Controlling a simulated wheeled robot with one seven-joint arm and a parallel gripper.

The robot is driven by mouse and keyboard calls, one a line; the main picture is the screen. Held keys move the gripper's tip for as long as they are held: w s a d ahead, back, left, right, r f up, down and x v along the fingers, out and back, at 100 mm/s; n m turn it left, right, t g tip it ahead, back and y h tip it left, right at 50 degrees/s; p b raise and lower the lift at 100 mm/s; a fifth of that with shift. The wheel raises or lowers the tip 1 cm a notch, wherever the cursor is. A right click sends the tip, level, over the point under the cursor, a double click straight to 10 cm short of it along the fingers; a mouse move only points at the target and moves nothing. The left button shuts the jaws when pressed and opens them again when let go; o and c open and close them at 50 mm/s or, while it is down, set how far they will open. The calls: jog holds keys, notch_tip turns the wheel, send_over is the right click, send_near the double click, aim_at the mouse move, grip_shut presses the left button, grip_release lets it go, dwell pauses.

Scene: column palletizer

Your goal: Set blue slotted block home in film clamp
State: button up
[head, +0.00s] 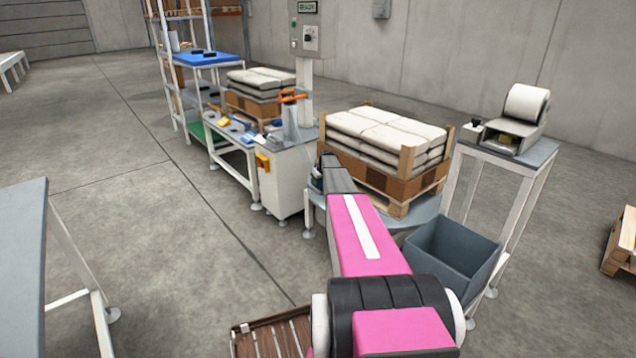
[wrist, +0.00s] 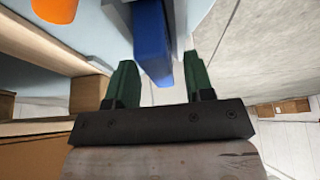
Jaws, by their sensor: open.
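A blue block (wrist: 151,40) shows in the wrist view, between the two green fingers of my gripper (wrist: 159,66). My gripper is open, with a narrow gap between the block and each finger. The block's far end lies against a pale blue-grey surface (wrist: 105,25); I cannot tell whether it is seated in anything, and its slot is not visible. In the head view my own arm hides the gripper and this block. I cannot clearly make out the film clamp; orange parts (head: 292,97) sit on top of the white cabinet.
A loaded pallet (head: 400,188) stands on a round turntable (head: 425,222) right beside my arm. A grey bin (head: 452,252) is to the right, near a table with a white roll (head: 526,103). A workbench (head: 232,150) stands left of the white cabinet (head: 285,180).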

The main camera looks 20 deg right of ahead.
jog(key=v, duration=1.2)
jog(key=s+a+f+m+g, duration=0.2)
jog(key=s+a+f, duration=0.1)
jog(key=s+a, duration=1.65)
jog(key=s+a+g, duration=0.1)
jog(key=s+a, duration=0.2)
jog(key=s, duration=0.6)
jog(key=s+a+m+h, duration=0.1)
jog(key=s+a, duration=0.3)
jog(key=s, duration=0.6)
jog(key=s+a+m+g, duration=0.1)
jog(key=s+a, duration=0.3)
jog(key=s, duration=0.6)
jog(key=shift+r+g+h, duration=0.3)
jog(key=shift+r, duration=0.15)
jog(key=shift+a, duration=0.1)
